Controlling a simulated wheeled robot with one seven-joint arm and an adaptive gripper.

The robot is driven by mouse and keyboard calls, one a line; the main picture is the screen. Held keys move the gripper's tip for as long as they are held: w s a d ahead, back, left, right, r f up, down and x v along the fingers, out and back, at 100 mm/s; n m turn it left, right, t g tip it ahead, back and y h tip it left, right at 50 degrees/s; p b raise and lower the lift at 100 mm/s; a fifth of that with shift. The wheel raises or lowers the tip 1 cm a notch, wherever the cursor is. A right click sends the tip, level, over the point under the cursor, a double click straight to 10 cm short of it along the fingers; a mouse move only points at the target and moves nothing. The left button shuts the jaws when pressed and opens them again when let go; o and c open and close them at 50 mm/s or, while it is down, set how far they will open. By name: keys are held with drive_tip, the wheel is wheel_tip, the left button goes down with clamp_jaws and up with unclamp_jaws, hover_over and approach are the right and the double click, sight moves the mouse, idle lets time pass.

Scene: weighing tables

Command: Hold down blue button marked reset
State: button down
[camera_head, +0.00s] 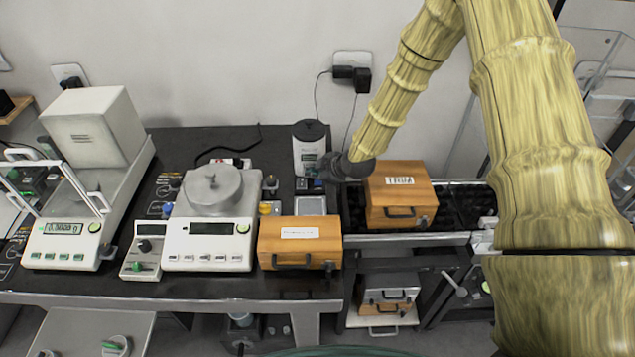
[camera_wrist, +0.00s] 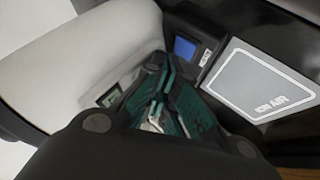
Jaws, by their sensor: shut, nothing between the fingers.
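A small blue square (camera_wrist: 185,48), which looks like the blue button, sits in a dark housing at the top of the wrist view. A small pale label (camera_wrist: 206,57) is beside it, with lettering too small to read. In the head view a small blue patch (camera_head: 318,184) shows just below my gripper (camera_head: 324,168). My gripper, also in the wrist view (camera_wrist: 155,118), is shut and empty. Its fingertips are beside the white cylinder and lower left of the blue square in the wrist view, apart from it in the picture. Whether the tips touch anything is unclear.
A white cylinder (camera_head: 307,153) with a dark top stands close to my gripper. A grey plate lettered ION AIR (camera_wrist: 262,82) lies right of the blue square. Wooden boxes (camera_head: 300,240) (camera_head: 400,190) stand in front and to the right. Balances (camera_head: 210,240) (camera_head: 62,243) stand left.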

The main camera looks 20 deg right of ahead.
drive_tip(key=shift+f+b, duration=0.35)
drive_tip(key=shift+f, duration=0.05)
drive_tip(key=shift+f, duration=0.4)
idle(0.9)
drive_tip(key=shift+r, duration=0.1)
idle(2.6)
drive_tip(key=shift+r, duration=0.75)
drive_tip(key=shift+r+p, duration=1.5)
drive_tip(key=shift+r, duration=1)
